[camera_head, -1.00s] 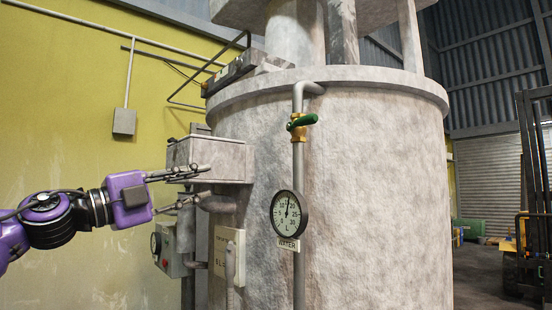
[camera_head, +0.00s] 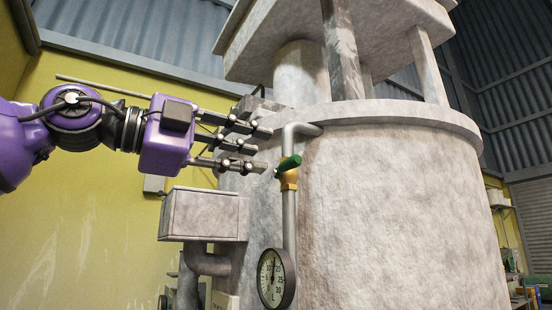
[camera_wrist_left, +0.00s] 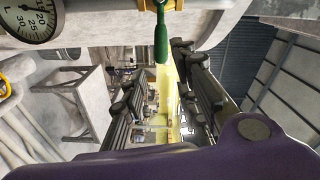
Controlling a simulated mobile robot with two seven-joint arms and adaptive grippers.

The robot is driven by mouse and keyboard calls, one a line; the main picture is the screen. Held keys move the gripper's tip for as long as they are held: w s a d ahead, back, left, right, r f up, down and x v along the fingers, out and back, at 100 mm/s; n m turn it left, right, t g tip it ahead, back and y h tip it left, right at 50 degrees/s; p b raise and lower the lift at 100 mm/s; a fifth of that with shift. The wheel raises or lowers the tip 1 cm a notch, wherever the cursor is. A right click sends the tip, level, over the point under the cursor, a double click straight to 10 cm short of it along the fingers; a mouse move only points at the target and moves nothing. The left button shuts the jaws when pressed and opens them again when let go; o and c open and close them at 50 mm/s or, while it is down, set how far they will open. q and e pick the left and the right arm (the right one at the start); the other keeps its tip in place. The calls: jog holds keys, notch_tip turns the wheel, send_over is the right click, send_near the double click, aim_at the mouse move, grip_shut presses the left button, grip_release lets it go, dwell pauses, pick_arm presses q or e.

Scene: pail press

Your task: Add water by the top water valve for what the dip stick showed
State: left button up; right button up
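The top water valve has a green handle (camera_head: 288,165) on a brass body (camera_head: 289,181), set in the grey pipe that bends into the tank's rim. The handle lies across the pipe. My left gripper (camera_head: 266,150) is open and empty, its fingertips just left of the handle. In the left wrist view the green handle (camera_wrist_left: 161,42) shows between the open fingers, toward their tips; I cannot tell whether they touch it. The round water gauge (camera_head: 276,278) is lower on the pipe, its needle roughly upright. No dip stick is distinguishable. My right gripper is out of view.
The large grey tank (camera_head: 390,210) fills the middle and right. A grey box (camera_head: 204,214) juts from its left side, below my left gripper. Upright posts and an overhead structure (camera_head: 330,40) stand above the rim. A yellow wall (camera_head: 70,235) is at left.

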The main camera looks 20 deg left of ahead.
aim_at(289, 162)
pick_arm(q)
jog(key=x, duration=0.7)
jog(key=shift+w+f, duration=0.2)
jog(key=shift+w, duration=0.05)
jog(key=shift+r, duration=0.2)
jog(key=shift+c, duration=0.8)
jog(key=shift+d, duration=0.1)
jog(key=c, duration=0.4)
